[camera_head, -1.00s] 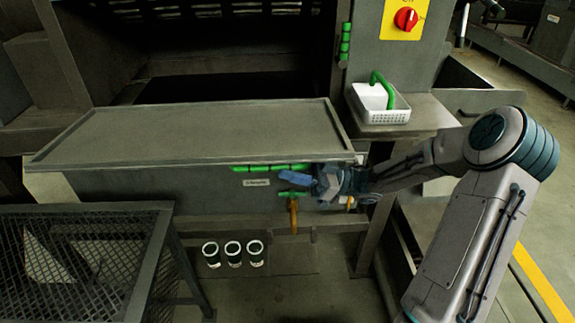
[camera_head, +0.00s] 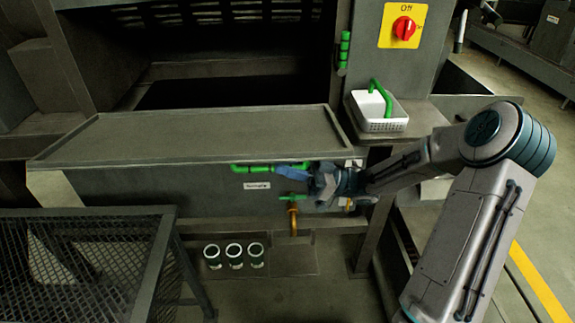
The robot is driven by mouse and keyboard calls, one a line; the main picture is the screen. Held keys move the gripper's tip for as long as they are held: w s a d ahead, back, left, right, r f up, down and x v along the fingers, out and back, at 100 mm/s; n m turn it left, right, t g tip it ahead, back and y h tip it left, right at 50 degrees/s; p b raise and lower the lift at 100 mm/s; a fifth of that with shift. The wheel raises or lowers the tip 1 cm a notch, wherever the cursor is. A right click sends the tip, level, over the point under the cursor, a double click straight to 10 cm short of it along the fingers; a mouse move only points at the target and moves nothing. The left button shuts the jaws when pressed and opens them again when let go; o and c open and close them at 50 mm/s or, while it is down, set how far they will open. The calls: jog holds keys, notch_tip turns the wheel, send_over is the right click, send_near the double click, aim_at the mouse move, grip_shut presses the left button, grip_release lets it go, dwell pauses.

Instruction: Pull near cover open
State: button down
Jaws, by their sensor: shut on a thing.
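The near cover (camera_head: 200,138) is a wide grey lid with a low rim, lying flat over the grey trough in the middle of the head view. A green bar handle (camera_head: 251,168) runs along the front just under its near edge. My gripper (camera_head: 300,170) comes in from the right and is shut on the right part of this handle. Its blue fingers hide that part of the bar, so the exact grasp is hard to see.
A green-handled valve on a brass pipe (camera_head: 293,217) sits just below my gripper. A white basket (camera_head: 384,124) with a green handle stands on the shelf at right. A mesh-topped frame (camera_head: 90,260) stands at front left. Several short cups (camera_head: 235,255) are low at the front.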

aim_at(273, 151)
jog(key=shift+w+r+m+t+p, duration=0.15)
jog(key=shift+r+m+t+p, duration=0.25)
jog(key=shift+r+m+p, duration=0.7)
jog(key=shift+r+n, duration=0.3)
jog(key=shift+r, duration=0.1)
jog(key=c, duration=1.4)
grip_release()
jog(key=shift+f, duration=0.1)
jog(key=shift+d, duration=0.1)
jog(key=b+v, duration=0.1)
jog(key=v, duration=1.2)
jog(key=shift+d+f, duration=0.2)
jog(key=shift+d, duration=0.1)
